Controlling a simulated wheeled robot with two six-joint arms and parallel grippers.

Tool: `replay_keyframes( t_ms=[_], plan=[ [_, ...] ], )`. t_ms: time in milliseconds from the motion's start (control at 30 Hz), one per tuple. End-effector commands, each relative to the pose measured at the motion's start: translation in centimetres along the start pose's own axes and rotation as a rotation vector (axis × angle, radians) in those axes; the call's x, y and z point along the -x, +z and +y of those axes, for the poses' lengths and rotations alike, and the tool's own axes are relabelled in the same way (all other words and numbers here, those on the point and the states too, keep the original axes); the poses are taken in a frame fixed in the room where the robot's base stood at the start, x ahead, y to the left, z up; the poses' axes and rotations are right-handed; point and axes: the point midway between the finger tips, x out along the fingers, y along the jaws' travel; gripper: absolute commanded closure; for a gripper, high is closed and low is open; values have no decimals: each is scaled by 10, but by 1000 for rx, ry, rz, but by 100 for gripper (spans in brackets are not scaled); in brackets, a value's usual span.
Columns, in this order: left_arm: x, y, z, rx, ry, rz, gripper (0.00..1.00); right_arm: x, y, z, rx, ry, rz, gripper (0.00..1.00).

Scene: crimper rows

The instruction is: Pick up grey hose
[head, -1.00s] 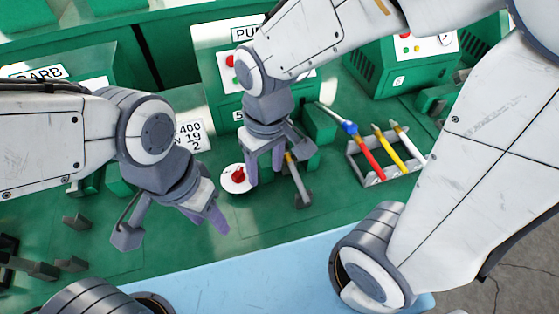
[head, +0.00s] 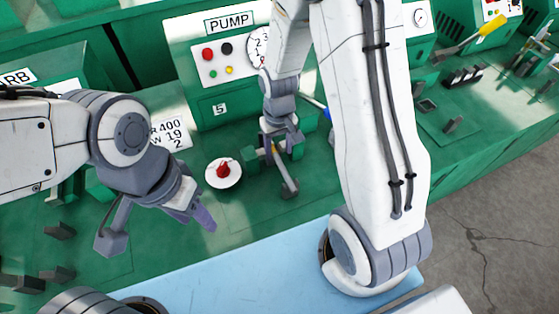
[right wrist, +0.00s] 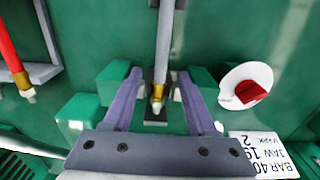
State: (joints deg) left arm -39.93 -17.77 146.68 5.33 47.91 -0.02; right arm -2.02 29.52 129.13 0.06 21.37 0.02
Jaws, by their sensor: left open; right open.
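The grey hose (right wrist: 164,45) has a brass end and runs down the right wrist view into the space between my right gripper's fingers. It rests over small dark holders. In the head view the grey hose (head: 283,172) shows just below my right gripper (head: 282,140), partly covered by it. My right gripper, also in the right wrist view (right wrist: 160,100), is open, with a purple finger on each side of the brass end; I cannot tell whether they touch it. My left gripper (head: 155,228) is open and empty above the bench at left.
A red knob on a white disc (head: 222,172) stands left of the hose. Green blocks (right wrist: 84,112) sit close to my right fingers. A red hose (right wrist: 10,50) lies in a rack at the left of the wrist view. The pump panel (head: 220,65) rises behind.

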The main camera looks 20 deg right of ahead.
Motion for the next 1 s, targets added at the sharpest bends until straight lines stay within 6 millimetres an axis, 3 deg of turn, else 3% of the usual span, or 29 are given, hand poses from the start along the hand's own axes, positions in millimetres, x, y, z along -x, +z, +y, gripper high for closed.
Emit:
replay_keyframes(
  t_ms=[200, 467, 500, 633, 667, 1000],
  plan=[
    [4, 0, 0, 0, 0, 0, 50, -28, 1, -1, 0, 0, -3, 43],
    [4, 0, 0, 0, 0, 0, 50, -32, 0, -1, 0, 0, 1, 43],
    [4, 0, 0, 0, 0, 0, 50, -32, 0, -1, 0, 0, 1, 46],
    [4, 0, 0, 0, 0, 0, 50, -32, 0, -1, 0, 0, 1, 96],
    [4, 0, 0, 0, 0, 0, 50, -32, 0, -1, 0, 0, 1, 100],
    [4, 0, 0, 0, 0, 0, 50, -30, 0, -1, 0, 0, 2, 100]
  ],
)
